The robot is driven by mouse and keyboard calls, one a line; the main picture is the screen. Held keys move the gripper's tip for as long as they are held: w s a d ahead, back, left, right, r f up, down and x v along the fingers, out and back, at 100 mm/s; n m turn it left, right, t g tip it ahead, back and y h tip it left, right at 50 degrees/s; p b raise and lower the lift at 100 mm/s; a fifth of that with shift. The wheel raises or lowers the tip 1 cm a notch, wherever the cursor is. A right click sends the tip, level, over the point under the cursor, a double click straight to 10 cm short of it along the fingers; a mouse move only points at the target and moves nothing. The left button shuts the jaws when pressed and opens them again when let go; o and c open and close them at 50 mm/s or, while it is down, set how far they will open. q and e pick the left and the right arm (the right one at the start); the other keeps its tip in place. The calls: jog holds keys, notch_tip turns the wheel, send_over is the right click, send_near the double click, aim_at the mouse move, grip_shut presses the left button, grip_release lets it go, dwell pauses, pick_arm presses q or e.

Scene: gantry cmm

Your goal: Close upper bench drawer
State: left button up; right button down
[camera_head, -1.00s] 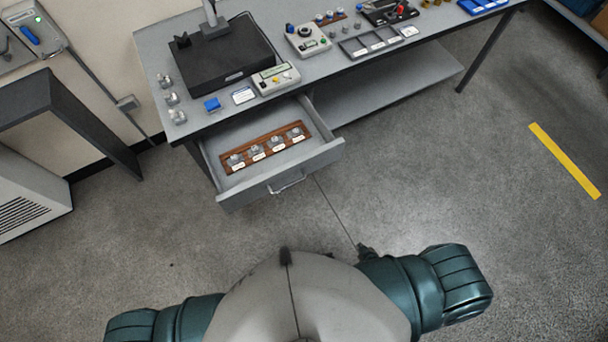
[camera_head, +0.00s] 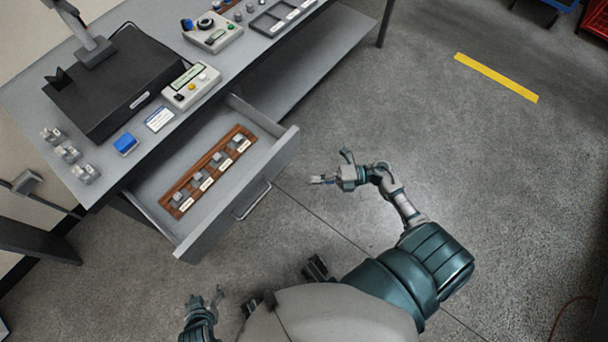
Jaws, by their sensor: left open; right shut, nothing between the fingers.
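The upper bench drawer (camera_head: 240,222) is pulled out from under the grey bench top. A wooden strip (camera_head: 186,202) with several small labelled metal pieces lies inside it. Its metal bar handle (camera_head: 254,201) is on the front face. My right gripper (camera_head: 314,180) is shut and empty, to the right of the drawer front and apart from it. My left gripper (camera_head: 207,297) is open and empty, below the drawer front in the picture and apart from it.
The grey bench (camera_head: 295,48) carries a black stand (camera_head: 115,90), a control box (camera_head: 192,86), a blue block (camera_head: 125,144) and small metal pieces (camera_head: 68,153). A lower shelf (camera_head: 325,50) is under it.

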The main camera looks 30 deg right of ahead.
send_near(267, 177)
jog(key=s+a, duration=0.1)
jog(key=a, duration=0.3)
jog(key=w, duration=0.1)
jog(key=w+a, duration=0.1)
jog(key=w, duration=0.1)
jog(key=shift+w+a+b, duration=0.35)
jog(key=shift+w+b, duration=0.05)
pick_arm(q)
jog(key=shift+w+d+r+t, duration=0.2)
jog(key=shift+w+t, duration=0.2)
jog(key=shift+w, duration=0.25)
jog(key=shift+w+d+r+t, duration=0.2)
jog(key=shift+w+t, duration=0.2)
jog(key=shift+w, duration=0.2)
jog(key=shift+f+h, duration=0.1)
jog(key=shift+h, duration=0.2)
pick_arm(e)
jog(key=shift+w, duration=0.1)
